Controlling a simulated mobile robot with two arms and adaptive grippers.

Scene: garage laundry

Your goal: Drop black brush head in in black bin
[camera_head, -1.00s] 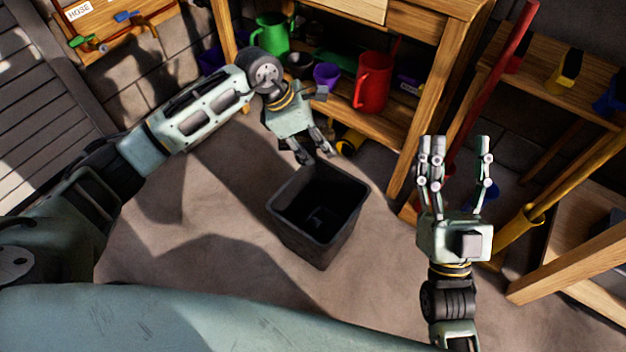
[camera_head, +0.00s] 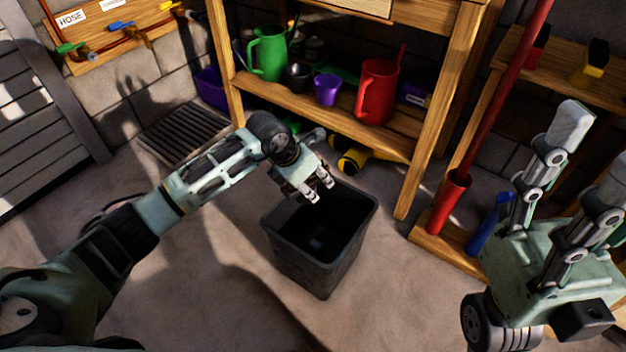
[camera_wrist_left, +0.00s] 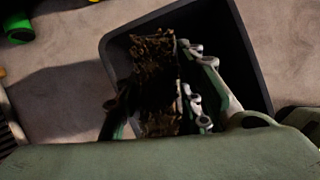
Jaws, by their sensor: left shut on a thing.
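The black bin (camera_head: 325,276) stands upright on the floor in front of the shelf, open at the top. My left gripper (camera_head: 318,194) points down over its far side. In the left wrist view, my left gripper (camera_wrist_left: 160,110) is shut on the black brush head (camera_wrist_left: 153,62), a dark, brownish, bristly piece between the fingers. The bin's rim (camera_wrist_left: 108,48) surrounds it in that view, with the dark inside behind. In the head view the brush head cannot be made out. My right gripper (camera_head: 592,158) is open and empty at the right, its fingers apart and pointing up.
A wooden shelf (camera_head: 320,117) behind the bin holds a green jug (camera_head: 268,53), a purple pot (camera_head: 327,88) and a red jug (camera_head: 377,92). A yellow-black item (camera_head: 352,160) lies under it. A red pole (camera_head: 490,105) stands right. The floor left of the bin is clear.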

